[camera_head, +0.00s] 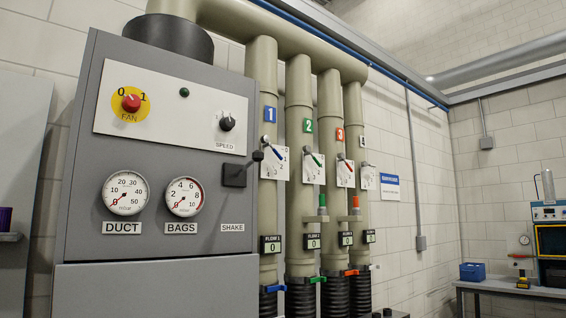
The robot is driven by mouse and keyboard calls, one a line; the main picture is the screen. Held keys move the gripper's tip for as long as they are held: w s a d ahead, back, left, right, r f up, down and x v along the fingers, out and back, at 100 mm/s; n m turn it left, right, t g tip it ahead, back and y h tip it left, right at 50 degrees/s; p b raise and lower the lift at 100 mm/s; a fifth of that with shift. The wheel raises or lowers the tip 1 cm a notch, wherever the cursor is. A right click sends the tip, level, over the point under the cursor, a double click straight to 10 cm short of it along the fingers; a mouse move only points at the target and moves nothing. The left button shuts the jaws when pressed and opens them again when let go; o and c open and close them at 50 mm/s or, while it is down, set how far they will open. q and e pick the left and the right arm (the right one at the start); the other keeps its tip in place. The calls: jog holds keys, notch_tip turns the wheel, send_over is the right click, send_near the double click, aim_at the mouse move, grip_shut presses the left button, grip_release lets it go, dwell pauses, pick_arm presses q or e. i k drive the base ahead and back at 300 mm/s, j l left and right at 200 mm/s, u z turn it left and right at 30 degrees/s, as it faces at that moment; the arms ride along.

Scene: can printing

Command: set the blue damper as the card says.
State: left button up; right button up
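The blue damper's lever (276,152) is on the leftmost duct pipe, under a blue label marked 1 (270,114). It lies slanted across the upper part of a white numbered dial plate (274,168); the exact mark it points to is too small to tell. The flow display (271,245) below it reads 0. A small blue-and-white notice (390,187) is on the wall to the right; its text cannot be read, and I cannot tell whether it is the card. Neither of my grippers is in view.
A grey cabinet (160,200) with a red fan knob (131,103), gauges and a shake lever (236,175) stands just left of the blue damper. Green (317,160) and red (349,165) damper levers are close on its right. A workbench (505,288) stands far right.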

aim_at(264, 140)
jog(key=i+l, duration=0.25)
jog(key=i, duration=0.3)
jog(key=i+l+u, duration=0.1)
jog(key=i+l, duration=0.15)
jog(key=i, duration=0.25)
